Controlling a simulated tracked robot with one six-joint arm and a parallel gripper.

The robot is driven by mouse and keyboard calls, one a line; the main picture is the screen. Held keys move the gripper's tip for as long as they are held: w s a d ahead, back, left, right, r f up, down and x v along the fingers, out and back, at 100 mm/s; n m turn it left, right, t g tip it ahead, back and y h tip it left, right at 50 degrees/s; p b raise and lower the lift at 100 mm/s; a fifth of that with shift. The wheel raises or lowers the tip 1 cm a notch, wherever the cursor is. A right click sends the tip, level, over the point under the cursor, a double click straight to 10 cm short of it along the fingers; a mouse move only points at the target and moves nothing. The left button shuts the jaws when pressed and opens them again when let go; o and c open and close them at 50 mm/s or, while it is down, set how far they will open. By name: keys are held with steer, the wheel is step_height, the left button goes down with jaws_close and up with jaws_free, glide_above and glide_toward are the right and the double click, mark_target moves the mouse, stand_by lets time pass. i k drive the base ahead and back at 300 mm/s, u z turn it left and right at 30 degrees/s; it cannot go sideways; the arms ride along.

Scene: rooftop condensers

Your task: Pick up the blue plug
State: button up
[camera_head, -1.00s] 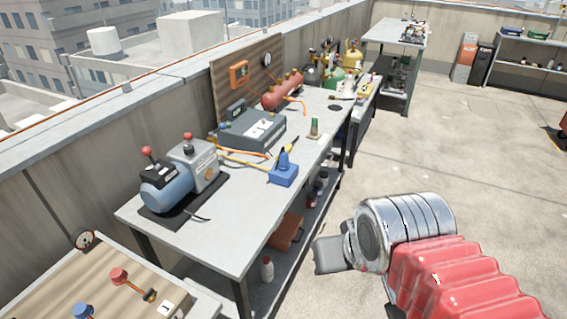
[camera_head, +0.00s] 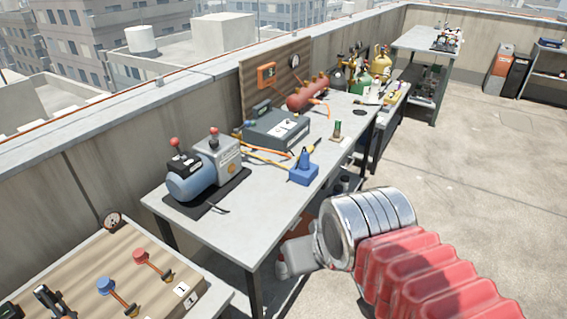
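A small blue upright piece (camera_head: 304,158) stands on a blue block (camera_head: 303,176) near the front edge of the grey workbench (camera_head: 228,232). I cannot tell for certain which of these is the blue plug. My gripper (camera_head: 299,255) points left, in front of the workbench's near side and apart from both blue things in the picture. Its fingers are not clear, so I cannot tell whether it is open. I see nothing held.
A blue-grey pump (camera_head: 190,187) on a black mat, a grey case (camera_head: 276,130) and a red tank (camera_head: 307,93) stand on the workbench. The wooden board (camera_head: 85,262) also carries a red knob (camera_head: 139,255). Open concrete floor (camera_head: 460,160) lies to the right.

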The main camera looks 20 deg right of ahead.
mark_target(304, 162)
steer(key=u, duration=4)
steer(key=k, duration=1.3)
steer(key=u, duration=0.05)
